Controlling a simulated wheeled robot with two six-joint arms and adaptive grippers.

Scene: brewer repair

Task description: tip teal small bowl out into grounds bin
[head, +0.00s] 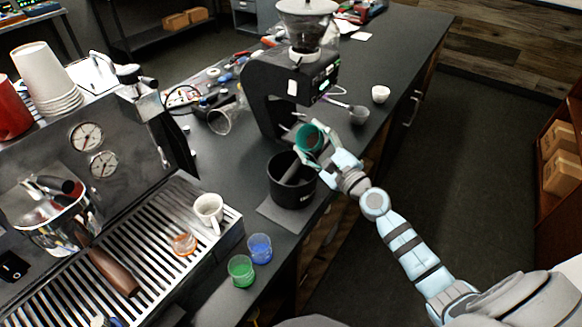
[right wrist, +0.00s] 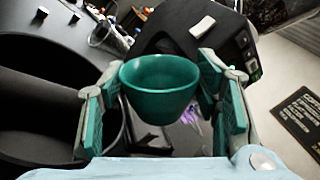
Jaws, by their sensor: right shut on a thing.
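The teal small bowl (head: 303,136) is held in my right gripper (head: 318,150), above the far right rim of the black grounds bin (head: 293,193). My left gripper is not in view.
The black grinder (head: 275,85) stands just behind the bowl. The espresso machine's drip tray (head: 150,240) with a white cup (head: 208,210) is at the left. Green (head: 241,270) and blue (head: 259,248) cups stand at the front. A small white bowl (head: 380,94) is farther right.

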